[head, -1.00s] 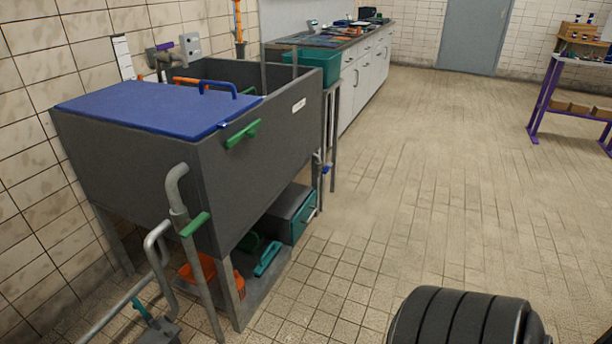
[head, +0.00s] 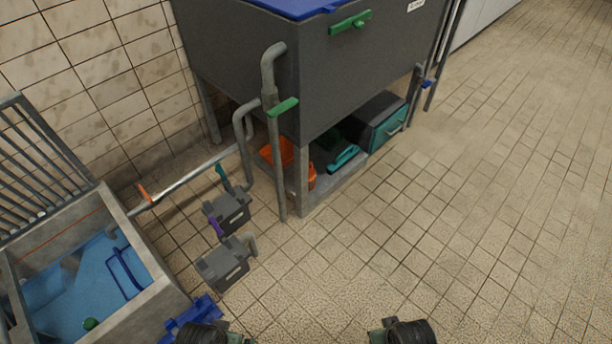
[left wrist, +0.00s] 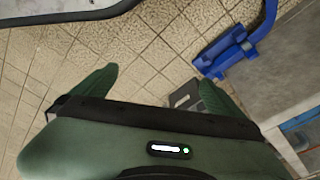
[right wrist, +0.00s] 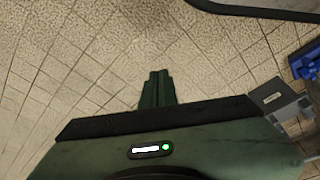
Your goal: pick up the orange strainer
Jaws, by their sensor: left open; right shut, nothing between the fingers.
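Two orange things are on the low shelf under the grey tank in the head view. One is a wide, bowl-like orange shape (head: 278,152), partly hidden by the tank's leg and pipes. The other is a narrow orange piece (head: 312,177) beside the front leg. I cannot tell which is the strainer. My left gripper (left wrist: 155,85) is open and empty over the tiled floor in the left wrist view. My right gripper (right wrist: 158,85) is shut on nothing over bare floor in the right wrist view. Both arms show at the bottom of the head view, well apart from the shelf.
The grey tank (head: 340,75) stands on legs above the shelf, with a vertical pipe (head: 273,150) in front. A teal item (head: 343,158) and a teal-fronted box (head: 387,128) sit there. Grey boxes (head: 223,262) and a blue-floored basin (head: 130,265) are left. Floor at right is clear.

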